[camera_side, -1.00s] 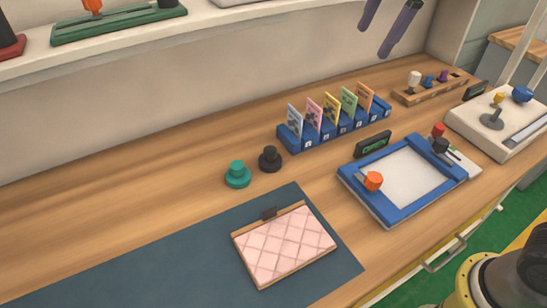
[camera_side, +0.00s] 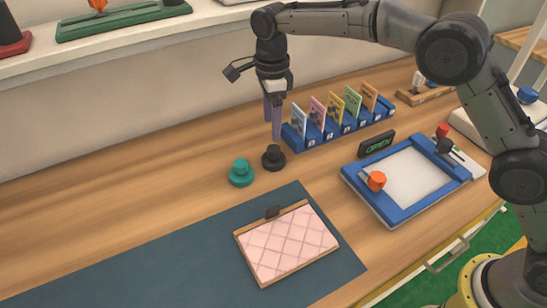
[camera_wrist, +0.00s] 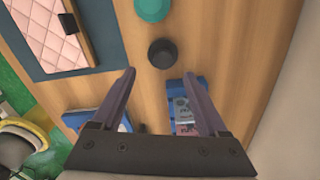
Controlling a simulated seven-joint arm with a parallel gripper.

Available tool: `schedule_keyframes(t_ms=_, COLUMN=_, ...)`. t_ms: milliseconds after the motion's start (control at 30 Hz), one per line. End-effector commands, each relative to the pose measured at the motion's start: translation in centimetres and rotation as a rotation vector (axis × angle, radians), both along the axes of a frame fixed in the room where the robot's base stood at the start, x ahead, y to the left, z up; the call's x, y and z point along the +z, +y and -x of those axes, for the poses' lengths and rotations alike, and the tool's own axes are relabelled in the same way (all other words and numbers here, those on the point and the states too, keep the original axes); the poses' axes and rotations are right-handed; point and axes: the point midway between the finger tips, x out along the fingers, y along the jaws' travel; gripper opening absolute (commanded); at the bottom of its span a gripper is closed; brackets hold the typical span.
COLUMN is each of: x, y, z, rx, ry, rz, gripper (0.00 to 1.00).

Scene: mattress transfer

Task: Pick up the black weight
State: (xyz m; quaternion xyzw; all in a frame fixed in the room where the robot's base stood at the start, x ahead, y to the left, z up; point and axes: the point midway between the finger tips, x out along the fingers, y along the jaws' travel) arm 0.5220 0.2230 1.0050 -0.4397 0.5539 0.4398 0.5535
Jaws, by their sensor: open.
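The black weight (camera_side: 273,157) is a small round disc with a knob, standing on the wooden counter between the teal weight and the card rack. It also shows in the wrist view (camera_wrist: 162,53), ahead of the fingertips and roughly centred between them. My gripper (camera_side: 272,125) points down above and just behind the black weight, with its two purple fingers apart. In the wrist view the gripper (camera_wrist: 158,75) is open and nothing is between its fingers.
A teal weight (camera_side: 241,172) stands close left of the black one. The blue card rack (camera_side: 300,141) is close on the right. A pink quilted mattress board (camera_side: 288,244) lies on a dark mat (camera_side: 150,268). A blue-framed tray (camera_side: 392,215) sits right.

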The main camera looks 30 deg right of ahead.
Motion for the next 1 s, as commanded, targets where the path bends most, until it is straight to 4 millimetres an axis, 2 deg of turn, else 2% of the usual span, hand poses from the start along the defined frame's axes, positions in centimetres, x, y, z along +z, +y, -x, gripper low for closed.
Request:
schedule_keyframes(t_ms=33, x=-1.1, y=-0.1, z=0.1, rx=0.0, ry=0.005, rz=0.002, gripper=0.77)
schedule_keyframes(t_ms=133, x=-2.7, y=-0.1, z=0.0, rx=0.0, ry=0.003, rz=0.001, gripper=0.77)
schedule_keyframes(t_ms=467, x=-5.3, y=-0.3, z=-0.1, rx=-0.001, ry=0.002, rz=0.001, gripper=0.77)
schedule_keyframes(t_ms=700, x=-8.6, y=-0.7, z=-0.4, rx=0.001, ry=0.002, rz=0.001, gripper=0.77)
schedule_keyframes(t_ms=833, x=-9.5, y=-0.6, z=-0.5, rx=0.0, ry=-0.001, rz=0.0, gripper=0.77)
schedule_keyframes(t_ms=1000, x=-9.6, y=-0.6, z=-0.5, rx=0.0, ry=-0.001, rz=0.0, gripper=0.77)
